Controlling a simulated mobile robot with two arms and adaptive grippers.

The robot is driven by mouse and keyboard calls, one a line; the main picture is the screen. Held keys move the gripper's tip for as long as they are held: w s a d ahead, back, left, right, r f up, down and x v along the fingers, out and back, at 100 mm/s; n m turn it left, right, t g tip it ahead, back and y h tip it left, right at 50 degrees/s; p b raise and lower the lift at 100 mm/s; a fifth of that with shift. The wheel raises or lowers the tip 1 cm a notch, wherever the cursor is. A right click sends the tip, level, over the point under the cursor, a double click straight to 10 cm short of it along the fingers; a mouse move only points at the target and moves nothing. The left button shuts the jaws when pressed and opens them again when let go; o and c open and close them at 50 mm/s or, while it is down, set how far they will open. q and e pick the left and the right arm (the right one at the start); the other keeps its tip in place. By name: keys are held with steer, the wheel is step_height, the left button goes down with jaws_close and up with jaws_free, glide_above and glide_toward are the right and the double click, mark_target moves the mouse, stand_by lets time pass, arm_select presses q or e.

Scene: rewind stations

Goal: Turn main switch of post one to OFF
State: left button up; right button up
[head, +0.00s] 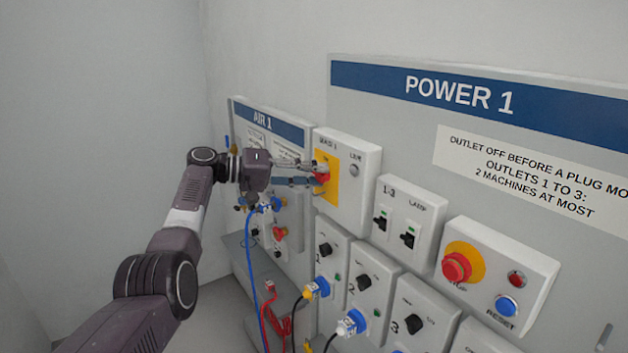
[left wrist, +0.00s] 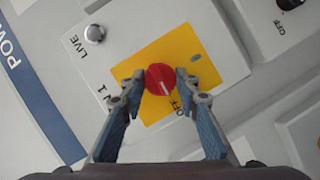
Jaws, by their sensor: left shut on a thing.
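The main switch of post one (head: 322,178) is a red knob on a yellow plate (head: 332,190), on the white MAIN 1 box under the POWER 1 header. It also shows in the left wrist view (left wrist: 158,79), where its white line points to the lower right, towards the OFF lettering. My left gripper (head: 318,173) reaches in from the left and is shut on the knob. In the left wrist view its two fingers (left wrist: 159,78) stand on either side of the knob. The fingers partly hide the knob in the head view. My right gripper is not in view.
A LIVE lamp (head: 355,171) sits beside the switch. Right of it are the 1-3 switch box (head: 408,210) and a red emergency stop button (head: 456,267). Below are outlets with plugs (head: 352,323) and hanging cables. The AIR 1 panel (head: 268,120) is behind my arm.

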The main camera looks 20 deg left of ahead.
arm_select(q)
steer(key=shift+n, duration=0.4)
steer(key=o, duration=1.1)
steer(key=shift+o, duration=0.3)
steer(key=shift+a, duration=0.1)
steer(key=v, duration=1.2)
steer(key=shift+f, duration=0.2)
